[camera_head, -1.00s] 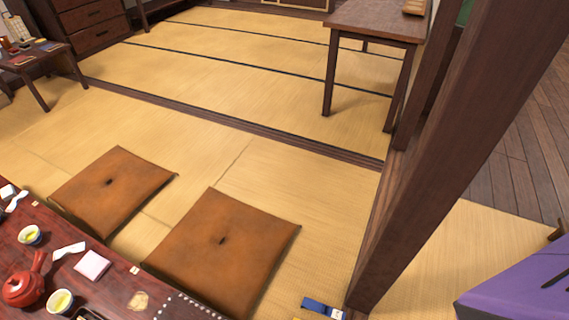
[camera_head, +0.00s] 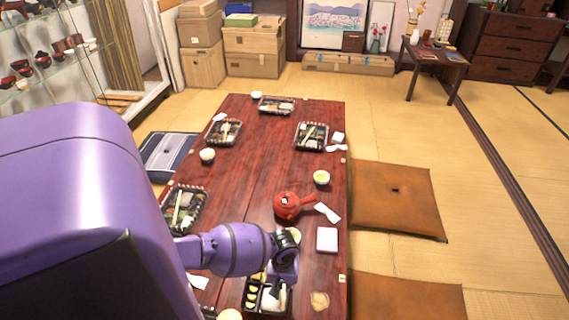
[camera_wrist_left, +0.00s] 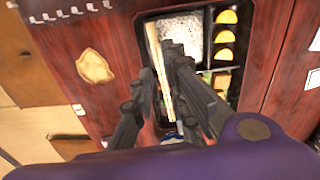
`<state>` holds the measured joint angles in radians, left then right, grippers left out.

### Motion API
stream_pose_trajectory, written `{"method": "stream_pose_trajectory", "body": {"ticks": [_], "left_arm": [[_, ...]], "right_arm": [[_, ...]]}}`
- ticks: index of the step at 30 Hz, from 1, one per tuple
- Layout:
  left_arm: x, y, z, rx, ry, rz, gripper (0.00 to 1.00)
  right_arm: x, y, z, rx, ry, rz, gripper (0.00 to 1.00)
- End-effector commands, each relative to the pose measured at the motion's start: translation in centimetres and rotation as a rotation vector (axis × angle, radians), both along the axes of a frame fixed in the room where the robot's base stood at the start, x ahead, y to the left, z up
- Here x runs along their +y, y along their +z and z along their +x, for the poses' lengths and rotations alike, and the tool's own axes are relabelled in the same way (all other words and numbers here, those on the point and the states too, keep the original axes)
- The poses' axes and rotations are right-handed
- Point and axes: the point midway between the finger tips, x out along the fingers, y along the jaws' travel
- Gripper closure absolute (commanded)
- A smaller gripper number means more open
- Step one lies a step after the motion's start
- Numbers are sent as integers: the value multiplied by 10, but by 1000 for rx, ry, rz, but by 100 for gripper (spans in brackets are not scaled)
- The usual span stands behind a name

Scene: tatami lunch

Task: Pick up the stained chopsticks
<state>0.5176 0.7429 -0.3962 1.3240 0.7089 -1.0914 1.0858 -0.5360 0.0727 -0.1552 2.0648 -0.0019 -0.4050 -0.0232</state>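Light wooden chopsticks (camera_wrist_left: 153,50) lie along one side of a black bento box (camera_wrist_left: 250,66) in the left wrist view. Any stain on them is too small to make out. My left gripper (camera_wrist_left: 160,82) is over that side of the box with its two dark fingers apart, and the chopsticks run down between them. I see no clear grip on them. In the head view my left gripper (camera_head: 284,285) is low over the nearest bento box (camera_head: 250,296), where it hides part of the box. My right gripper is not in view.
Brown cushions (camera_head: 398,200) lie to the right. A tan patch (camera_head: 319,300) marks the table near the box.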

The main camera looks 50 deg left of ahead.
Motion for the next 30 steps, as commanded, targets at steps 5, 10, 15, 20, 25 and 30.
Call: {"method": "stream_pose_trajectory", "body": {"ticks": [5, 10, 15, 20, 25, 30], "left_arm": [[-4, -24, -3, 0, -2, 0, 86], [-8, -50, -6, 0, -3, 0, 86], [-7, -60, -5, -3, -4, 0, 86], [-7, -60, -4, -4, -4, -1, 86], [-7, -60, -4, -4, -5, -1, 100], [-7, -60, -4, -4, -5, -1, 100]], "right_arm": [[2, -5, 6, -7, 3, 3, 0], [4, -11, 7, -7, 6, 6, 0], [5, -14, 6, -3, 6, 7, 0], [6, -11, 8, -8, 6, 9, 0], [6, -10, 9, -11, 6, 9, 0], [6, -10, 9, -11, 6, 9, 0]]}}
